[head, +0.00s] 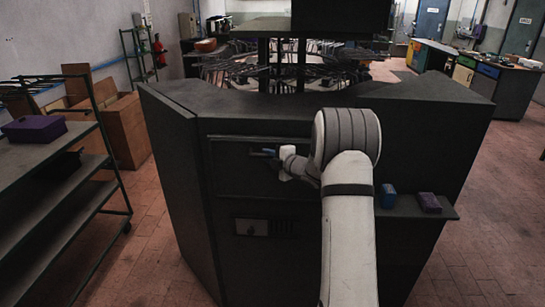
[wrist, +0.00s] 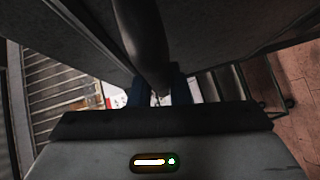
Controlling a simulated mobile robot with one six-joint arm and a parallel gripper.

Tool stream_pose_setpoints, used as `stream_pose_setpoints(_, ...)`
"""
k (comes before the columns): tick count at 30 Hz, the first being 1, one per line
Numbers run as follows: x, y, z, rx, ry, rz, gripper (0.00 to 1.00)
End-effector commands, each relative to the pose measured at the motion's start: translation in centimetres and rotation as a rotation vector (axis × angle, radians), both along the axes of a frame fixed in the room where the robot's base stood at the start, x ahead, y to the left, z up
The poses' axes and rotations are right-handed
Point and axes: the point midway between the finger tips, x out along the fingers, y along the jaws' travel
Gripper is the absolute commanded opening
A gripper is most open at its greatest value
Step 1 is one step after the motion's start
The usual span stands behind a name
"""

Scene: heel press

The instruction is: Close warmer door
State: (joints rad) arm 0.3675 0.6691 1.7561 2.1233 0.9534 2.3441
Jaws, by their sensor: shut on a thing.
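The warmer door (head: 235,178) is a dark panel in the upper front of the large dark cabinet. It looks nearly flush in the head view; I cannot tell whether a small gap remains. My gripper (head: 264,153) is at the door's upper part, its blue fingertips partly hidden by its own body. In the wrist view my gripper (wrist: 158,92) is shut on a dark bar, the door handle (wrist: 143,40), which runs between the blue fingers. The far end of the handle and the door's right part are hidden.
A control panel (head: 251,227) sits below the door. A small side shelf (head: 408,213) at right carries a blue block (head: 388,196) and a purple block (head: 429,202). A shelf rack (head: 62,180) with a purple box (head: 33,128) stands at left. Brick floor is clear at right.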

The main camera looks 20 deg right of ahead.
Motion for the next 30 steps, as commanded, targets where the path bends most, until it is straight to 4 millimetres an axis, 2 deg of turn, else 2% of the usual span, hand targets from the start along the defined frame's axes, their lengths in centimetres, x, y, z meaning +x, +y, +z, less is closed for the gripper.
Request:
stream_pose_setpoints(1,0.1,-0.5,0.2,0.001,-0.004,-0.013,0.0)
stream_pose_setpoints(4,0.1,-0.5,0.3,0.001,-0.004,-0.012,0.0)
stream_pose_setpoints(5,0.1,-0.5,0.3,0.001,-0.004,-0.012,0.19)
stream_pose_setpoints(7,0.1,-0.4,0.2,0.0,-0.004,-0.01,0.24)
stream_pose_setpoints(17,-0.5,-0.4,0.1,-0.001,-0.003,-0.004,0.25)
stream_pose_setpoints(30,-6.6,-3.1,1.1,0.0,-0.003,-0.007,0.25)
